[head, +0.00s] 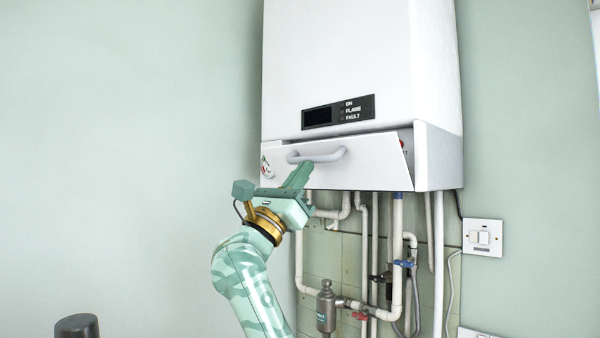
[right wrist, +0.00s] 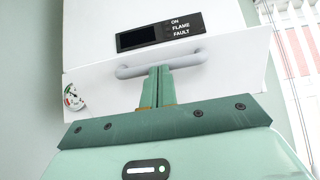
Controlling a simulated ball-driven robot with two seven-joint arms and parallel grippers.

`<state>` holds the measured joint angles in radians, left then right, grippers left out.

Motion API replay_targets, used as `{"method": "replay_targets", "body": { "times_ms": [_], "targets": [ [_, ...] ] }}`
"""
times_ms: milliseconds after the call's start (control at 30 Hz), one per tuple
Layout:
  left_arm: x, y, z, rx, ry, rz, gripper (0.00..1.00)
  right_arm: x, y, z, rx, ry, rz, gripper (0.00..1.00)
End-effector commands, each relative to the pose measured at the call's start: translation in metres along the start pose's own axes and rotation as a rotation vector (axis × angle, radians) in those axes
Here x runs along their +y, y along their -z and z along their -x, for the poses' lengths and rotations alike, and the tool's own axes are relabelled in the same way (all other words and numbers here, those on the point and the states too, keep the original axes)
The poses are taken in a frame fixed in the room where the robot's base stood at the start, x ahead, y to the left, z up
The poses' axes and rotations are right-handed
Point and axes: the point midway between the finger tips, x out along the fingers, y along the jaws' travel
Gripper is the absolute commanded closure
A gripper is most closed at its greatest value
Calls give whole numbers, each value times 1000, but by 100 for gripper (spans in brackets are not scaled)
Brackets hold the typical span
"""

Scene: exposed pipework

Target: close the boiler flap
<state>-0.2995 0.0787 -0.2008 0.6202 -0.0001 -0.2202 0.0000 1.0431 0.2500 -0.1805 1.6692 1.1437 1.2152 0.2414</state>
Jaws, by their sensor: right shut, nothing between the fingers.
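The white boiler flap (head: 340,176) is at the bottom front of the boiler (head: 350,50). It stands slightly open, tilted outward at its top, with a dark gap at its right side. A grey bar handle (head: 328,156) runs across it, and it also shows in the right wrist view (right wrist: 190,59). My right gripper (head: 303,168) is shut and empty, its green fingers at the flap's front. In the right wrist view the fingertips (right wrist: 160,70) overlap the handle's lower edge; I cannot tell if they touch. My left gripper is not in view.
A display panel (head: 338,111) sits above the flap. White pipes (head: 397,240) with a blue valve (head: 404,263) and a grey metal fitting (head: 326,305) run below the boiler. A wall switch (head: 482,237) is at the right. The wall left of the boiler is clear.

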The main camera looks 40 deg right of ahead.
Motion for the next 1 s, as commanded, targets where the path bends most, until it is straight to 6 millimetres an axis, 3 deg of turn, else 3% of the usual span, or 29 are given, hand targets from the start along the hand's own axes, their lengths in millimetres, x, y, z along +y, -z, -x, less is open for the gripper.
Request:
{"method": "replay_targets", "body": {
  "times_ms": [100,400,1000],
  "targets": [
    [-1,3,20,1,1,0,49,0,-10,-13,92,-1,-5,100],
    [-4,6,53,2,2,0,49,0,-16,-39,342,-1,-4,100],
    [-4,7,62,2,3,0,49,0,-12,-66,375,1,0,100]
  ]
}}
